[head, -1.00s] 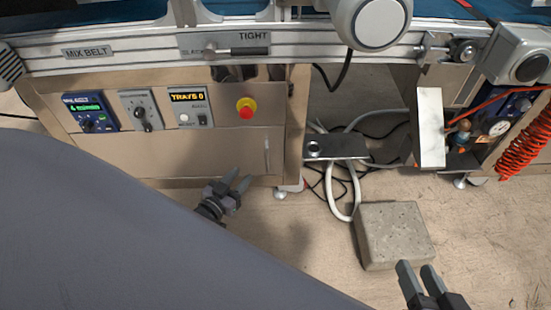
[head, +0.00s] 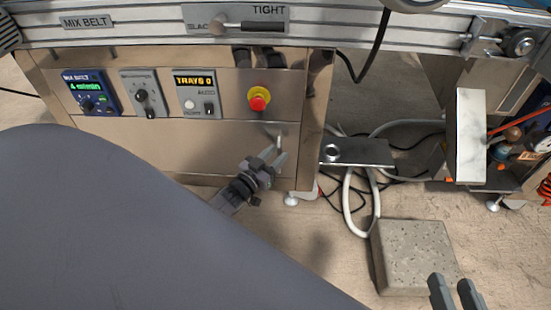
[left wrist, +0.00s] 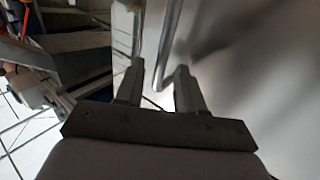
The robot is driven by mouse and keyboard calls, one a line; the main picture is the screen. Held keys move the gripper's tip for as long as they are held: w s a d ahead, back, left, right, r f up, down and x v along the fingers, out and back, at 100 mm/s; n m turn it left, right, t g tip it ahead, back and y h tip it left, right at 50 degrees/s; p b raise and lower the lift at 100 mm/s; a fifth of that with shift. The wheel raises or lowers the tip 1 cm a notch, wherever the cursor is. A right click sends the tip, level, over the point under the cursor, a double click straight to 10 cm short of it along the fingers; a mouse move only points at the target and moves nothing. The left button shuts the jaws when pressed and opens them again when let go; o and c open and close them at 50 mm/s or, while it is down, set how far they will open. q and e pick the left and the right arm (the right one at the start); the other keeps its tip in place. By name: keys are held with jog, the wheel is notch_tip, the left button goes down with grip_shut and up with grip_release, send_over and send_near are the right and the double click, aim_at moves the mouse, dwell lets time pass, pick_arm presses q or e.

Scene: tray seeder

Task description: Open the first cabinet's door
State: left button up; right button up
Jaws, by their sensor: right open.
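The first cabinet's door (head: 190,145) is the plain steel panel below the controls, and it looks shut. Its upright bar handle (head: 280,142) is near the right edge, partly hidden by my left gripper. My left gripper (head: 276,152) is at the handle's lower part with its fingers apart. In the left wrist view, the bar handle (left wrist: 171,38) runs down toward the gap between the open fingers (left wrist: 160,68). I cannot tell whether they touch it. My right gripper (head: 450,280) is open and empty at the lower right, away from the cabinet.
The control panel has a red emergency button (head: 259,100) above the door. A steel bracket (head: 358,152) juts out right of the cabinet, with loose cables and hoses below. A concrete block (head: 415,252) is on the floor. Bare floor lies below the door.

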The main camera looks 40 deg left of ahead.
pick_arm(q)
jog(key=shift+w, duration=0.2)
grip_shut()
